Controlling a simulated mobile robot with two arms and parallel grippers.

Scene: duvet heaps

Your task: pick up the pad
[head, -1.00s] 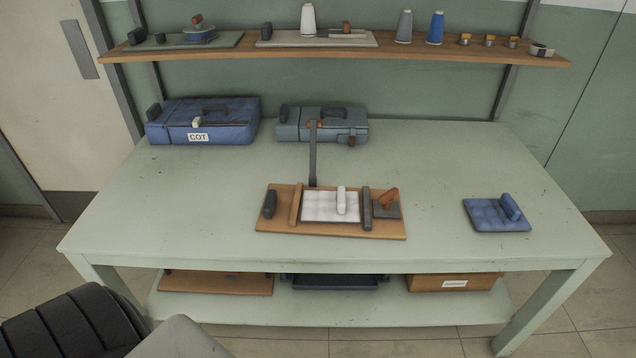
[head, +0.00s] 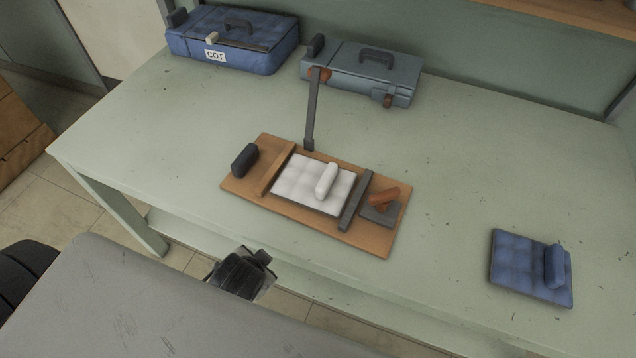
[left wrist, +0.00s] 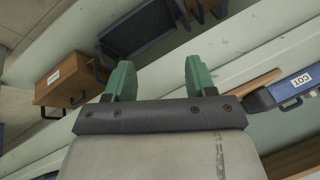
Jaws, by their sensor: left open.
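A blue quilted pad (head: 518,268) with a rounded blue handle lies flat on the right of the table in the head view. A white quilted pad (head: 296,184) with a white handle lies on a wooden board (head: 240,188), between a wooden strip and a grey strip. My left gripper (head: 256,264) shows as a dark end by the table's front edge, apart from both pads. In the left wrist view its green fingers (left wrist: 160,78) are spread with nothing between them. My right gripper is not in view.
A blue case (head: 262,58) marked COT and a grey-blue case (head: 345,75) stand at the back of the green table (head: 440,150). The table between board and blue pad is clear. A box (left wrist: 62,82) sits on the lower shelf.

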